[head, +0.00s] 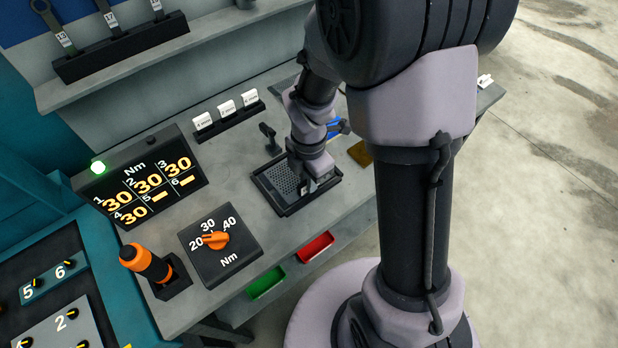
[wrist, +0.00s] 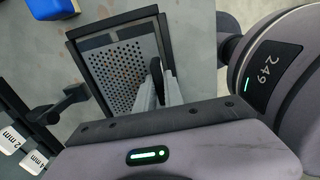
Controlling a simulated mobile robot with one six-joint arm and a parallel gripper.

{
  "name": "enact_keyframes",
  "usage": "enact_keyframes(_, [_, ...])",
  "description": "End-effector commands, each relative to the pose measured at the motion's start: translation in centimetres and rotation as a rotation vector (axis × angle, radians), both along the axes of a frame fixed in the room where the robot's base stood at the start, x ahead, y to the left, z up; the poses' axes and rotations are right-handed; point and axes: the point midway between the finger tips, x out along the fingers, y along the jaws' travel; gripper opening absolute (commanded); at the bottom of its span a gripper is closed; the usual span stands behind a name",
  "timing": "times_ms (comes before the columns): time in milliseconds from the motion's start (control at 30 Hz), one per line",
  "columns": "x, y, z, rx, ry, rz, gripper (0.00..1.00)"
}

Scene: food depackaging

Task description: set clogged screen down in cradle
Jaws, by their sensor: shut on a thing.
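The clogged screen (head: 281,182) is a grey plate with rows of holes. It lies within the black rectangular cradle (head: 267,197) on the bench, and looks about level with its rim. In the wrist view the screen (wrist: 122,72) shows inside the dark frame of the cradle (wrist: 89,72). My gripper (head: 307,186) points down over the right part of the cradle and is shut on the screen. Its fingers (wrist: 158,82) hide part of the screen. I cannot tell whether the screen rests fully on the cradle floor.
A small black stand (head: 268,135) is just behind the cradle, with a rack of white labelled tags (head: 228,108) further left. A torque dial box (head: 220,243) is front left. Red (head: 315,246) and green (head: 266,283) bins hang below the bench edge. A brown block (head: 360,153) lies right.

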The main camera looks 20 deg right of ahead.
Motion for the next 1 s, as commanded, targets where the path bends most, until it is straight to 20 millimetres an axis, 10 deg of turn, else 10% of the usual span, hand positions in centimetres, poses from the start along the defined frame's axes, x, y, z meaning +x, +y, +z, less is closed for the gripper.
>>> enact_keyframes(167, [0.0, 0.0, -0.5, 0.000, -0.001, 0.000, 0.00])
enact_keyframes(300, [0.0, 0.0, -0.4, 0.000, -0.001, 0.000, 0.38])
enact_keyframes(667, [0.0, 0.0, 0.1, 0.000, -0.001, 0.000, 0.38])
enact_keyframes(1000, [0.1, 0.0, 9.5, 0.000, -0.005, 0.000, 0.38])
